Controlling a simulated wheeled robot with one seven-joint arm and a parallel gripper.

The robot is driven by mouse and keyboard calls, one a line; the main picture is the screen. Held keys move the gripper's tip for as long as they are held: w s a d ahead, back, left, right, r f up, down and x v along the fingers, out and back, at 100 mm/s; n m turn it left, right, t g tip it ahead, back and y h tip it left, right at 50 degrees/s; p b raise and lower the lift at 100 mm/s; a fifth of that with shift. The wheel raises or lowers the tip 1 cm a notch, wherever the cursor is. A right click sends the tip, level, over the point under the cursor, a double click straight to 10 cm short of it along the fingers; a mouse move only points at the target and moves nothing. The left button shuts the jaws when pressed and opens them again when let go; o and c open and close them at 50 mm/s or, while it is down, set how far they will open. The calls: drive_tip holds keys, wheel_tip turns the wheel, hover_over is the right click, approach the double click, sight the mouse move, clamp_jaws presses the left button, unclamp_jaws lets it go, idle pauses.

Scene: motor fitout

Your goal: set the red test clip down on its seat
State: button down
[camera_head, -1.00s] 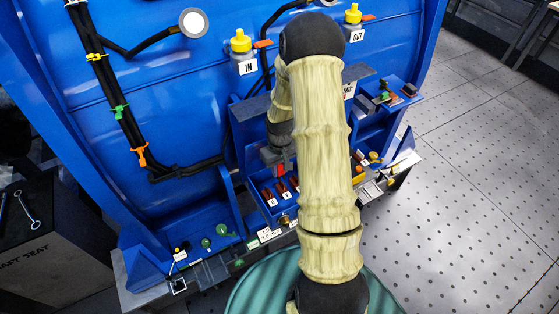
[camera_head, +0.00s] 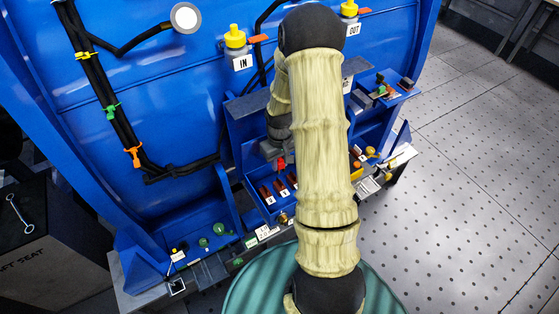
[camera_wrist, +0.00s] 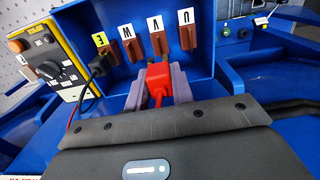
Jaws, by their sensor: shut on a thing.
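My gripper (camera_wrist: 157,80) is shut on the red test clip (camera_wrist: 158,84), with one grey-purple finger on each side of it. In the wrist view the clip stands before a row of brown terminal posts marked E, W, V and U. It points toward the gap near the W and V posts (camera_wrist: 158,43); whether it touches anything is unclear. In the head view the red clip (camera_head: 281,163) shows under my gripper (camera_head: 273,152), above the posts (camera_head: 266,194) in the blue box. I cannot tell which spot is its seat.
A black clip with a cable (camera_wrist: 98,66) is at the E post. A yellow-edged panel with a dark knob (camera_wrist: 47,71) stands to the left. Blue box walls (camera_wrist: 215,45) enclose the posts. My arm hides part of the bench in the head view.

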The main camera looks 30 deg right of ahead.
drive_tip(key=shift+f+b, duration=1.75)
drive_tip(key=shift+f, duration=1)
drive_tip(key=shift+f+b, duration=0.85)
drive_tip(key=shift+f, duration=0.65)
drive_tip(key=c, duration=1.1)
unclamp_jaws()
wheel_tip(320, 180, up, 17)
drive_tip(key=shift+r+b, duration=0.2)
drive_tip(key=shift+b, duration=0.65)
